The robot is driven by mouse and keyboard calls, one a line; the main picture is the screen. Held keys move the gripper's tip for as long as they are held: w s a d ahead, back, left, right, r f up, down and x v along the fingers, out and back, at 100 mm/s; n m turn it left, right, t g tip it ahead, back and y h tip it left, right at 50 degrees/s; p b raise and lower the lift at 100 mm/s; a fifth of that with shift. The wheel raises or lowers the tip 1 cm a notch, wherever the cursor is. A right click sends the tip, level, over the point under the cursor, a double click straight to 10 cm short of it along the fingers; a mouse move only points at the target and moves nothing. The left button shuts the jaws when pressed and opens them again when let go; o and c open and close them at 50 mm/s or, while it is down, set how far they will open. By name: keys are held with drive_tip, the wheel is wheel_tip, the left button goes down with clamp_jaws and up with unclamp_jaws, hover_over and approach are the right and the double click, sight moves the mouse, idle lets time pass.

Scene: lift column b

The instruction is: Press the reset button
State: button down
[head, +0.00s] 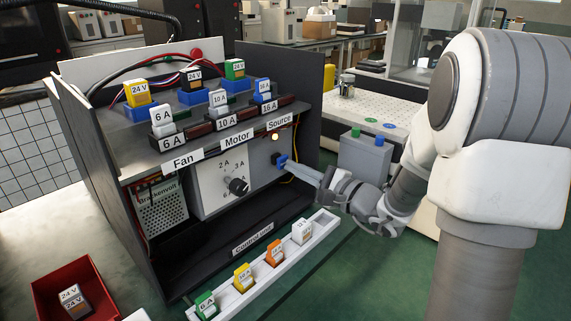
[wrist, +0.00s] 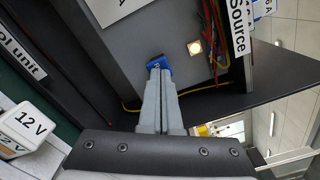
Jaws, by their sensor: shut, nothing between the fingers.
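The blue button (head: 281,160), which I take to be the reset button, is on the grey front panel of the control unit, under the Source label. A small lamp (head: 275,137) above it glows. My gripper (head: 291,167) is shut and empty, its fingertips at the button. In the wrist view the fingertips (wrist: 159,71) overlap the lower part of the blue button (wrist: 157,62) and appear to meet it. I cannot tell whether it is pushed in. The glowing lamp also shows in the wrist view (wrist: 195,47).
A black dial (head: 238,187) sits left of the button. A white rail (head: 266,268) with several coloured fuses runs along the lower front. A red bin (head: 72,268) stands at lower left. A grey box (head: 364,158) with green and blue buttons stands behind my gripper.

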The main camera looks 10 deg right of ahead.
drive_tip(key=shift+w+a, duration=0.4)
drive_tip(key=shift+w, duration=0.05)
drive_tip(key=shift+w+b, duration=0.1)
drive_tip(key=shift+b, duration=0.35)
idle(0.3)
drive_tip(key=shift+v, duration=1.2)
drive_tip(key=shift+b+v, duration=0.6)
drive_tip(key=shift+v, duration=1.9)
